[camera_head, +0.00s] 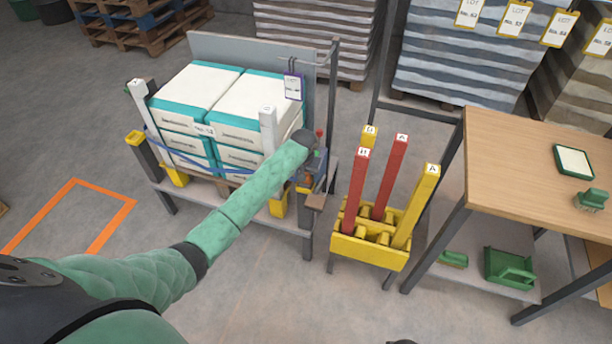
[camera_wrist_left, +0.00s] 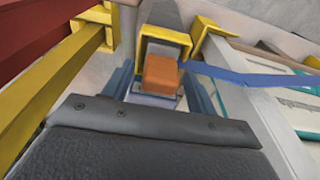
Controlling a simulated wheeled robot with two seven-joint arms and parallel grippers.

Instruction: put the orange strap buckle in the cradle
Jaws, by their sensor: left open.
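The orange strap buckle (camera_wrist_left: 160,75) shows in the left wrist view as an orange block between my open left fingers (camera_wrist_left: 158,88). Gaps show between the block and the fingers. A yellow U-shaped bracket (camera_wrist_left: 163,37), perhaps the cradle, is just beyond the buckle; I cannot tell whether the buckle rests in it. A blue strap (camera_wrist_left: 235,76) runs right from near the bracket. In the head view my left gripper (camera_head: 312,172) is at the right front corner of the loaded stand, largely hidden by its wrist, and I cannot make out the buckle there. My right gripper is not identifiable.
A wooden table (camera_head: 530,150) is farther right. Floor at front left is clear.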

